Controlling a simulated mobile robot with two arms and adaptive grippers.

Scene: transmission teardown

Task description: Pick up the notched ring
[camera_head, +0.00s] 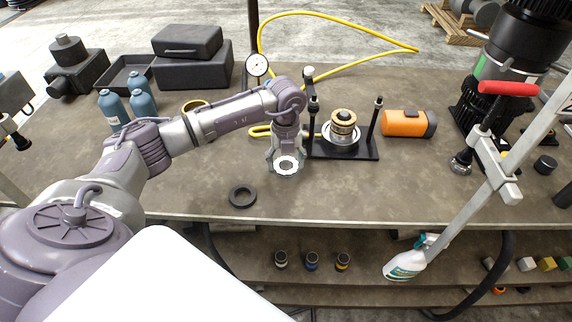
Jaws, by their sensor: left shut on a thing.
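The notched ring (287,165) is a light metal ring with a toothed edge and a dark centre. It shows at the fingertips of my left gripper (285,158), over the middle of the workbench. My left gripper points down and is shut on the ring. I cannot tell if the ring still touches the bench top. My right gripper is not in view.
A dark flat ring (242,195) lies left of my gripper near the bench's front edge. A black stand (345,151) with posts and a gold-coloured gear stack (343,122) is close on the right. A red-handled clamp (507,88) stands at right.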

